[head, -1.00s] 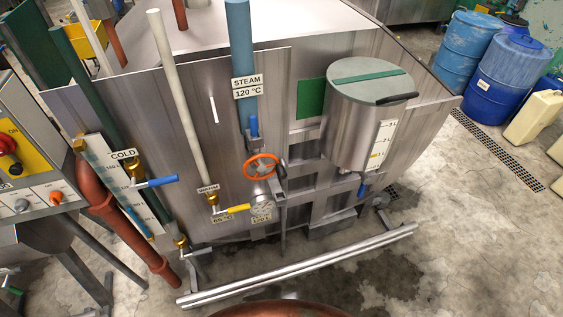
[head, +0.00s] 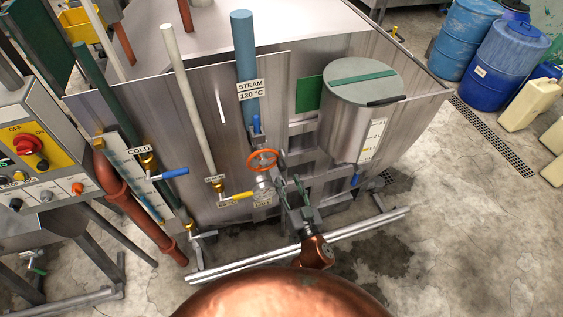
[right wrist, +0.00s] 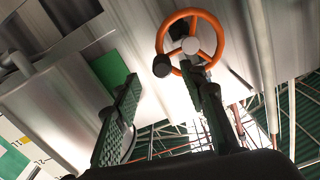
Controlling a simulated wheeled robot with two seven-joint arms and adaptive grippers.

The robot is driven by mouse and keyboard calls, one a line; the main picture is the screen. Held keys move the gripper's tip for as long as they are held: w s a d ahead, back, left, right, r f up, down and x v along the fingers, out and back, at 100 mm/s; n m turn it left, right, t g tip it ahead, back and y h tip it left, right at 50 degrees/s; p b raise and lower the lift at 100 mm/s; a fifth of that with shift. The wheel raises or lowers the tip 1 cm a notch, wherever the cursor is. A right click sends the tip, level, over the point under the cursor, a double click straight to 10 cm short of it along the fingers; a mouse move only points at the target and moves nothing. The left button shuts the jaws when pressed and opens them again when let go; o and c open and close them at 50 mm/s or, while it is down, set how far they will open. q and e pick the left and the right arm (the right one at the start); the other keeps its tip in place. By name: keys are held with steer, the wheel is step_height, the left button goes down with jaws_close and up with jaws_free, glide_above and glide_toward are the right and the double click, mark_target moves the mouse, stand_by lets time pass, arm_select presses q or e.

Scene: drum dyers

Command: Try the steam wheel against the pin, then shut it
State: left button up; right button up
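The orange steam wheel (head: 263,160) is on the front of the steel vat, below the blue steam pipe (head: 244,60) labelled STEAM 120 °C. In the right wrist view the wheel (right wrist: 191,46) shows its spokes, grey hub and a black knob (right wrist: 162,66) at its lower left rim. My right gripper (head: 296,186) is just below and right of the wheel. In the wrist view its two fingers (right wrist: 165,95) are spread with nothing between them; the right finger's tip overlaps the lower rim in the picture, and contact cannot be told. I cannot pick out the pin. My left gripper is out of view.
A yellow lever (head: 236,196) is left of the wheel, and a blue lever (head: 170,174) further left. A steel cylinder (head: 352,125) hangs on the right. A steel rail (head: 370,226) runs low in front. A control panel (head: 35,150) stands at left.

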mark_target(282, 165)
steer(key=shift+w+a+r, duration=0.15)
steer(key=shift+w+r, duration=0.05)
steer(key=shift+r, duration=0.25)
steer(key=p+x, duration=0.1)
steer(key=x, duration=0.5)
steer(key=shift+w, duration=0.1)
steer(key=shift+w+a+f, duration=0.1)
steer(key=shift+w+a, duration=0.05)
steer(key=shift+w, duration=0.35)
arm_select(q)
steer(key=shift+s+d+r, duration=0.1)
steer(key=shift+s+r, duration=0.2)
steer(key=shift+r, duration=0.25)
arm_select(e)
steer(key=shift+c, duration=0.7)
jaws_close()
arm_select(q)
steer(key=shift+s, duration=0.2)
